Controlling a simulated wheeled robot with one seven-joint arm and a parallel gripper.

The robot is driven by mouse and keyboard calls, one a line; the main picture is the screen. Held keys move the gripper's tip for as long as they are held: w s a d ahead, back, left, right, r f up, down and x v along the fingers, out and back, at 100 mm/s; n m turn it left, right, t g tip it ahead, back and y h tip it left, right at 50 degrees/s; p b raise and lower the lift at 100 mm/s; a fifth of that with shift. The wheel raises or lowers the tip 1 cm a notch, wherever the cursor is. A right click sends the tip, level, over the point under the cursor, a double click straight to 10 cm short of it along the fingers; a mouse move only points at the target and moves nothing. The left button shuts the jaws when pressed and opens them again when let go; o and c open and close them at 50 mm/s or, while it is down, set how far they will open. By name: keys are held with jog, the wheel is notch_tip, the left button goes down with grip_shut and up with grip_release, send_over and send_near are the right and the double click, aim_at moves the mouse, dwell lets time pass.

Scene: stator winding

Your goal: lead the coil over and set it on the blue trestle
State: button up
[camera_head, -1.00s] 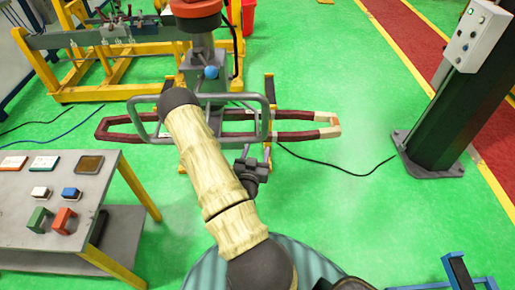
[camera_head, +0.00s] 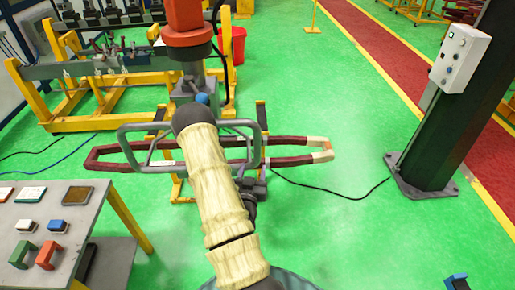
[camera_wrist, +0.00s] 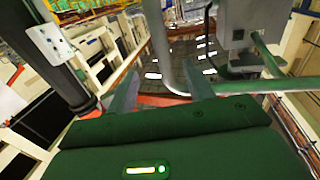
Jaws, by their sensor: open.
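The coil (camera_head: 288,139) is a long, dark red, six-sided loop with a pale right end. It lies level under a lifting device with a grey body (camera_head: 195,86) and grey tubular handles (camera_head: 150,125). My arm crosses in front and hides part of the coil. In the wrist view my green gripper (camera_wrist: 164,88) is open, with its two fingers apart. A grey handle bar runs down between them, and I cannot tell whether they touch it. A small piece of the blue trestle (camera_head: 456,283) shows at the bottom right edge of the head view.
A yellow stand (camera_head: 261,113) has posts at the coil. A grey table (camera_head: 30,212) with small blocks is at the left. A black pillar (camera_head: 443,125) with a control box stands right. A cable crosses the floor. Green floor between coil and pillar is otherwise clear.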

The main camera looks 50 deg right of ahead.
aim_at(257, 149)
jog(key=b+x, duration=0.4)
jog(key=x, duration=0.9)
jog(key=shift+w+d+b, duration=0.1)
jog(key=shift+w+b, duration=0.1)
jog(key=shift+b, duration=0.2)
jog(key=shift+w+d+f, duration=0.1)
jog(key=shift+w+d, duration=0.1)
jog(key=shift+d, duration=0.15)
jog(key=shift+c, duration=0.4)
grip_shut()
dwell(0.7)
dwell(0.4)
